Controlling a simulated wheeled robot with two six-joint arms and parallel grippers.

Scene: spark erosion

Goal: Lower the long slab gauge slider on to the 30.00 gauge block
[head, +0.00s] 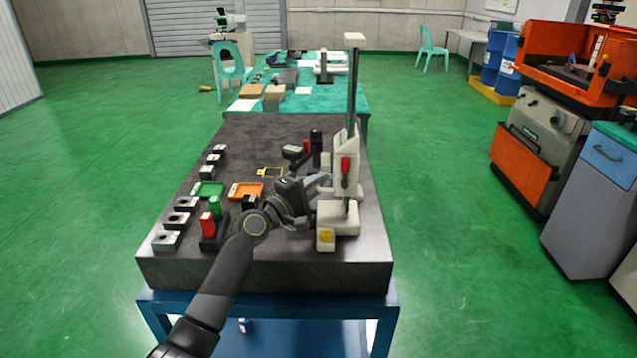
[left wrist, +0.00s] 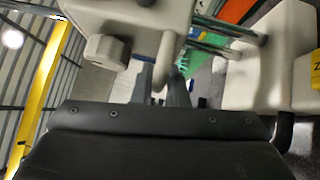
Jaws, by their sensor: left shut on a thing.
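The tall slab gauge stands upright on the dark slab (head: 300,268), with a light grey base (head: 338,218) and a thin vertical column (head: 351,95). Its pale slider (head: 345,150) sits on the lower part of the column and has a red part on it. My left gripper (head: 321,184) is at the slider's left side. In the left wrist view my left fingers (left wrist: 161,88) are closed around a pale rounded bar of the slider (left wrist: 130,18), below its knob (left wrist: 105,50). I cannot make out the 30.00 gauge block; the arm and gauge hide part of the slab. My right gripper is out of view.
Several steel blocks (head: 166,240) line the slab's left side. A black cylinder (head: 316,141) stands behind the gripper. A teal-topped table (head: 345,103) is beyond.

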